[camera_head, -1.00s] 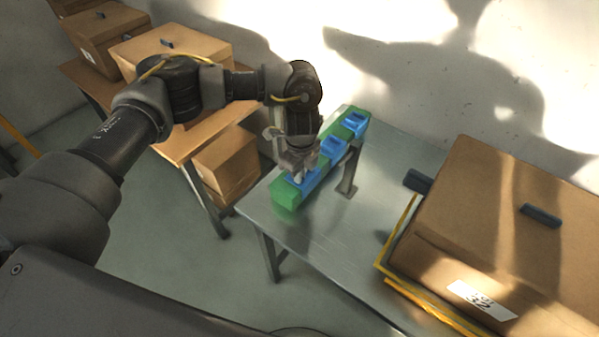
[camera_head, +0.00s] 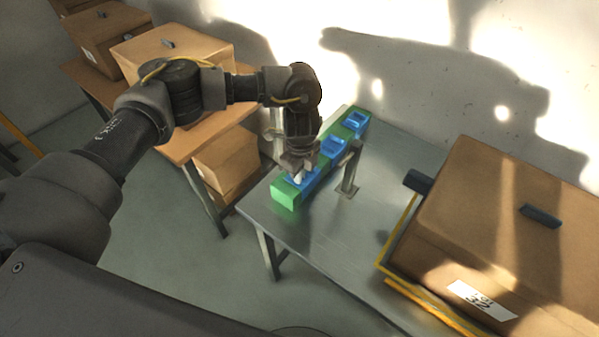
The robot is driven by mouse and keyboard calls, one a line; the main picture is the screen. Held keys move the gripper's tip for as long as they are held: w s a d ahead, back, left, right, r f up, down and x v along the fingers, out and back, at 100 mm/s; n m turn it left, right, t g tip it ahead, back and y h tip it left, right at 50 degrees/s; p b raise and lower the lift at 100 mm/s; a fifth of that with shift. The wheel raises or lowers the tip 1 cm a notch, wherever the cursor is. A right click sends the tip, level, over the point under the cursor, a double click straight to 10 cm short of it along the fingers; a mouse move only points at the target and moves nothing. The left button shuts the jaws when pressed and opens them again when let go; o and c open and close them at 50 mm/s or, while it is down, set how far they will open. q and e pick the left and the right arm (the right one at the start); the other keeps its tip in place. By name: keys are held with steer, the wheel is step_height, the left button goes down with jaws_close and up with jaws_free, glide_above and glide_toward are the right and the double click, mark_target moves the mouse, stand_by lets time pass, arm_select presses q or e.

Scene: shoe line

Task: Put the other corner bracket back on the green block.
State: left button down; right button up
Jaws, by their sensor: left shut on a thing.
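The green block (camera_head: 284,193) is a long bar lying along the left part of the metal table, running from near left to far right. Blue recessed pieces sit on its top, at the far end (camera_head: 354,122), in the middle (camera_head: 332,145) and near the front (camera_head: 309,180). My left gripper (camera_head: 297,174) points down over the front blue piece, shut on a small pale thing (camera_head: 299,180), mostly hidden by the fingers. I cannot tell for sure that it is a corner bracket, or whether it touches the block. My right gripper is not in view.
A grey upright post (camera_head: 349,175) with a flat foot stands close to the block's right side. A large cardboard box (camera_head: 500,225) fills the table's right part, beside a yellow-edged frame (camera_head: 399,233). More boxes stand on a wooden table (camera_head: 182,146) at left.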

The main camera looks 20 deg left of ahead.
arm_select(q)
steer(key=shift+f, duration=0.15)
stand_by(0.6)
steer(key=c, duration=1.1)
jaws_free()
step_height(320, 180, up, 7)
steer(key=p, duration=0.7)
steer(key=shift+p, duration=0.3)
